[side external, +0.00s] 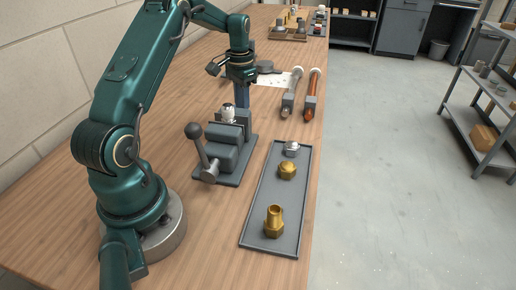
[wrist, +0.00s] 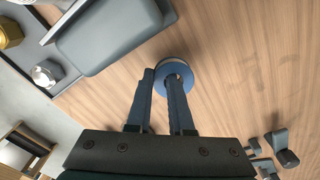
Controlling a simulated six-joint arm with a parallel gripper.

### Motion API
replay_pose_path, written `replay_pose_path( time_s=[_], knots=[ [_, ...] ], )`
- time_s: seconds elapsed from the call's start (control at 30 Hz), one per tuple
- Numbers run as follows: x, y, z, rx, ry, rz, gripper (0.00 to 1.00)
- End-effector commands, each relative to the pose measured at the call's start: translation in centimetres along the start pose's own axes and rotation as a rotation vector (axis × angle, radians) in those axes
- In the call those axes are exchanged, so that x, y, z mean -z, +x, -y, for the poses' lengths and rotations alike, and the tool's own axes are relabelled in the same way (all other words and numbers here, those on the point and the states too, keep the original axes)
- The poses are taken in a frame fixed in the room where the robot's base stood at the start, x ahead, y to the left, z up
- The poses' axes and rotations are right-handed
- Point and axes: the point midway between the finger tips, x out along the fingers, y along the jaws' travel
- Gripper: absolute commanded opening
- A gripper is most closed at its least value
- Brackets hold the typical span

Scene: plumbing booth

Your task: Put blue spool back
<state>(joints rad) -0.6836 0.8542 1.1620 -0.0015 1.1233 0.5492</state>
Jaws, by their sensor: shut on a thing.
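The blue spool (wrist: 178,68) is round with a pale rim and shows at my fingertips in the wrist view. My gripper (wrist: 173,84) is shut on it, one finger on each side of its middle. The wood bench top shows around it; I cannot tell whether the spool touches the bench. In the side view my gripper (side external: 242,98) points down just behind the grey vise. There the vise hides the fingertips, and I cannot make out the spool.
The grey vise (side external: 228,150) with its lever stands close in front of my gripper. A grey tray (side external: 262,222) holds brass and chrome fittings. Two pipe-like tools (side external: 312,92) lie to the right, near a white sheet (side external: 273,79). Bare wood lies left of the vise.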

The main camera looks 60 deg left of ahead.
Motion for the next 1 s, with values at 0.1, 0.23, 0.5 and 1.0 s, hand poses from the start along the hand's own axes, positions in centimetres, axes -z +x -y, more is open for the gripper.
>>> replay_pose_path(
  time_s=[0.1,0.23,0.5,1.0],
  knots=[
    [-0.1,1.8,0.0,-0.003,0.0,0.004,0.0],
    [-0.1,2.6,0.0,0.0,0.0,0.001,0.0],
    [-0.1,2.7,0.0,0.0,0.0,0.0,0.0],
    [-0.1,2.8,0.0,0.0,0.0,0.0,0.5]
  ],
)
